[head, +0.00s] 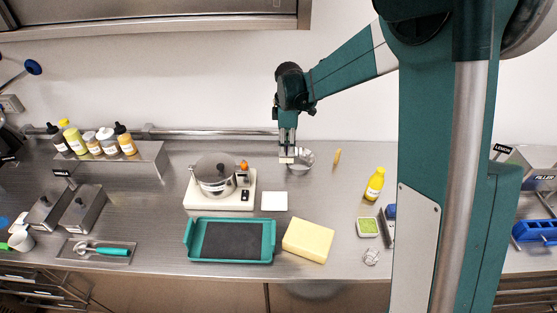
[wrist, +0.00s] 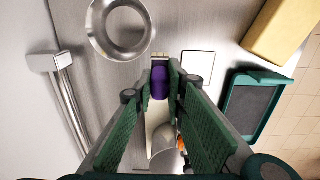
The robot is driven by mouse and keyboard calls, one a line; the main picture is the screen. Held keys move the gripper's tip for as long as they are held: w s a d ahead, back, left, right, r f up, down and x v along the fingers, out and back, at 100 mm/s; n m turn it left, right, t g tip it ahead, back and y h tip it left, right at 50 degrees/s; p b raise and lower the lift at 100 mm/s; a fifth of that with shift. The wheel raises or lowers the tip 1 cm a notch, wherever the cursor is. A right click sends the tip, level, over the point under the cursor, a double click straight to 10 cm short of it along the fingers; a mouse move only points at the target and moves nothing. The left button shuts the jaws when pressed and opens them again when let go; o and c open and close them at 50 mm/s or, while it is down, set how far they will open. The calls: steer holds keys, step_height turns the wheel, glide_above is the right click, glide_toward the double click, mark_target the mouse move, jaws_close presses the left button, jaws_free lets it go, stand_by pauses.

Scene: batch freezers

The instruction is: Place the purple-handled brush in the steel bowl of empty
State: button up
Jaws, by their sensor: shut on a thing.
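My gripper (head: 288,140) is above the back of the steel counter, pointing down. In the wrist view my gripper (wrist: 161,78) is shut on the purple handle of the brush (wrist: 159,84). A pale end of the brush shows past the fingertips, and it also shows in the head view (head: 287,160). A round steel bowl (wrist: 94,35) stands on the counter and looks empty inside. In the wrist view it lies up and to the left of the brush, apart from it. In the head view the bowl (head: 306,157) is partly hidden behind the brush and gripper.
A teal tray (head: 188,240) and a yellow block (head: 307,240) lie nearer the front. A yellow bottle (head: 374,185) stands to the right. A rail (wrist: 72,95) runs along the wall.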

steer(key=w+d+r+p, duration=0.1)
steer(key=w+d+r, duration=0.1)
steer(key=w+d, duration=0.4)
steer(key=w, duration=0.2)
steer(key=shift+w, duration=0.4)
steer(key=shift+f, duration=0.3)
step_height(320, 180, down, 10)
steer(key=b, duration=0.2)
steer(key=shift+f, duration=0.25)
stand_by(0.3)
steer(key=o, duration=1)
steer(key=shift+c, duration=0.2)
steer(key=shift+r, duration=0.15)
step_height(320, 180, up, 7)
steer(key=p, duration=0.1)
stand_by(0.4)
